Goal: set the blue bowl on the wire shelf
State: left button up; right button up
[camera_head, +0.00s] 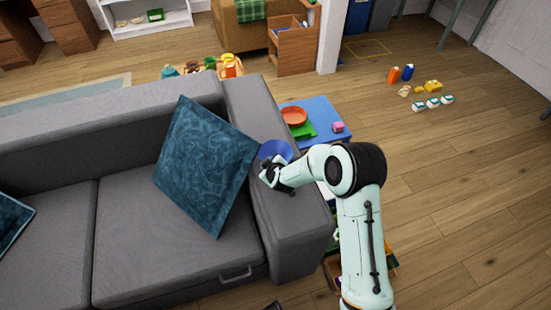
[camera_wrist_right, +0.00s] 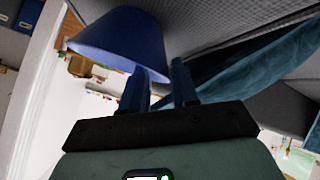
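The blue bowl (camera_head: 275,150) is at the sofa's right armrest in the head view, beside my right gripper (camera_head: 272,178). In the right wrist view the bowl (camera_wrist_right: 118,38) fills the upper left, and its rim side is at my right gripper's fingers (camera_wrist_right: 160,85). The fingers are a small gap apart with the bowl's edge between them, so the bowl appears held by its edge, above the armrest. I cannot make out a wire shelf for certain in either view. My left gripper is not in view.
A grey sofa (camera_head: 150,250) with a teal cushion (camera_head: 205,165) is left of the gripper. Behind the armrest, a blue-topped table (camera_head: 322,112) carries a red-orange bowl (camera_head: 294,115), a green item and a pink block (camera_head: 338,127). Open wooden floor (camera_head: 450,190) lies to the right.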

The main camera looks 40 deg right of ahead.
aim_at(270, 148)
jog(key=x, duration=0.5)
jog(key=shift+s, duration=0.1)
jog(key=shift+r, duration=0.1)
grip_shut()
jog(key=shift+r, duration=0.15)
